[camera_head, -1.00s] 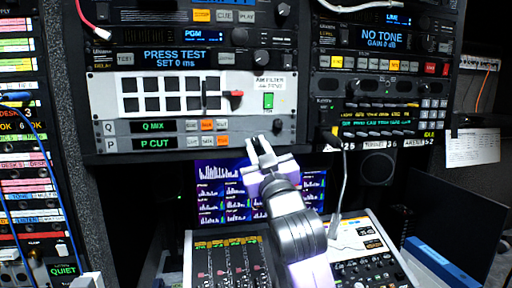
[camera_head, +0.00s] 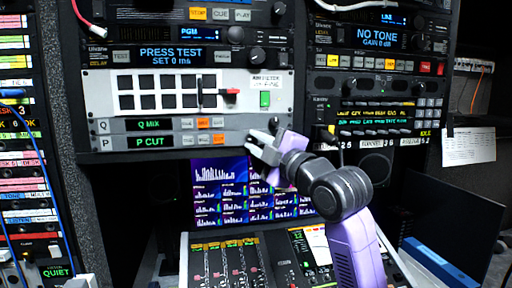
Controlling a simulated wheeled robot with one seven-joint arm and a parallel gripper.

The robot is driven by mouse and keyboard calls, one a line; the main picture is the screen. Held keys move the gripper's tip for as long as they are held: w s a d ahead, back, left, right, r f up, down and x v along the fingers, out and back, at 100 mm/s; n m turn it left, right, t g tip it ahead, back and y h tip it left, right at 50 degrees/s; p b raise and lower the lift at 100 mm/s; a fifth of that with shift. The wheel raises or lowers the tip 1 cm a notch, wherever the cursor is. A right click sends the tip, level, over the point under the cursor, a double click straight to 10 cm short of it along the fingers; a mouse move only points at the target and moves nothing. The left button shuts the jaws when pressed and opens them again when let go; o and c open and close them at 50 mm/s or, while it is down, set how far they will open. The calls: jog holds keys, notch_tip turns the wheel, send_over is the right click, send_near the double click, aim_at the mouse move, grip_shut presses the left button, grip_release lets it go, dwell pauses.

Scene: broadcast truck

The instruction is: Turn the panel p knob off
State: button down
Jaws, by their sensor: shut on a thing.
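Panel P (camera_head: 107,143) is the lower grey strip of the left rack, with a green "P CUT" display (camera_head: 152,142) and small buttons beside it. My gripper (camera_head: 257,141) is at the right end of this strip, its pale fingertips against the panel face. It is shut on the panel P knob, which the fingers hide. I cannot see which way the knob points.
Panel Q (camera_head: 107,126), with its own dark knob (camera_head: 274,124), sits directly above, close to my fingers. A monitor (camera_head: 222,190) and a mixing desk (camera_head: 225,262) lie below.

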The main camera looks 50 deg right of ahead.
jog(key=n, duration=0.2)
jog(key=n+g, duration=0.1)
jog(key=n, duration=0.1)
jog(key=n+g, duration=0.1)
jog(key=n, duration=0.1)
jog(key=shift+r+y+b, duration=0.3)
jog(key=shift+y+b, duration=0.1)
jog(key=n+g, duration=0.1)
jog(key=n, duration=0.2)
jog(key=shift+r+n+g, duration=0.1)
jog(key=shift+n+g, duration=0.3)
jog(key=c, duration=1.3)
grip_release()
jog(key=b+v, duration=0.2)
jog(key=v, duration=0.5)
jog(key=shift+s+a, duration=0.2)
jog(key=shift+s, duration=0.1)
